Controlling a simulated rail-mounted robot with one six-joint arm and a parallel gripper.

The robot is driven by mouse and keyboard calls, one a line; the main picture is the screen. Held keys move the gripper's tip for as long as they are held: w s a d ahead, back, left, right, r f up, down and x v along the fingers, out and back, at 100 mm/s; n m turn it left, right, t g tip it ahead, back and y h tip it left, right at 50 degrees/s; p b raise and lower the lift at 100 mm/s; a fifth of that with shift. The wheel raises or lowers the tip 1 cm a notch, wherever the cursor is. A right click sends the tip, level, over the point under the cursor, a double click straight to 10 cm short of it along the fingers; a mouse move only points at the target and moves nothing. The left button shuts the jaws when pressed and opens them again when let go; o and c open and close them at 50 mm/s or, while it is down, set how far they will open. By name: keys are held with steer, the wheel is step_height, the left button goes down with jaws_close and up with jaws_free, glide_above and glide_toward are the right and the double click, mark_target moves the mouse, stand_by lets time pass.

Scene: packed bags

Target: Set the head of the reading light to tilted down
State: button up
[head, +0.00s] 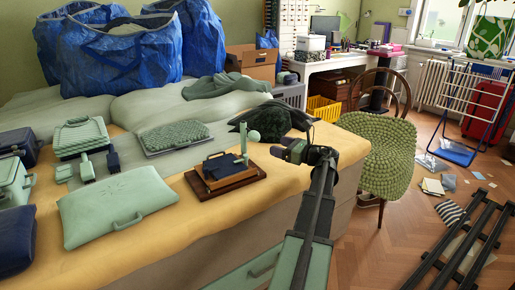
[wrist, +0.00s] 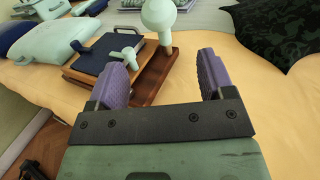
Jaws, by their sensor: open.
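The reading light is pale green, with a thin upright stem (head: 244,148) and a rounded head (head: 253,136) at its top. It stands at the back right of a brown wooden base (head: 225,184) on the bed. In the wrist view the rounded head (wrist: 158,14) shows near the top edge, beyond and between my finger tips. The head's exact tilt is hard to tell. My gripper (head: 295,148) is open and empty, to the right of the light and apart from it. Its two purple fingers (wrist: 160,62) show in the wrist view.
A dark blue case (head: 221,167) with a handle lies on the wooden base. A dark green cloth (head: 272,119) lies behind it. Green cases, including a pale one (head: 116,207), lie to the left. A chair (head: 382,145) stands right of the bed.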

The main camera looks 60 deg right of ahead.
mark_target(259, 139)
steer(key=w, duration=1.1)
steer(key=shift+a+r, duration=0.15)
steer(key=shift+a, duration=0.1)
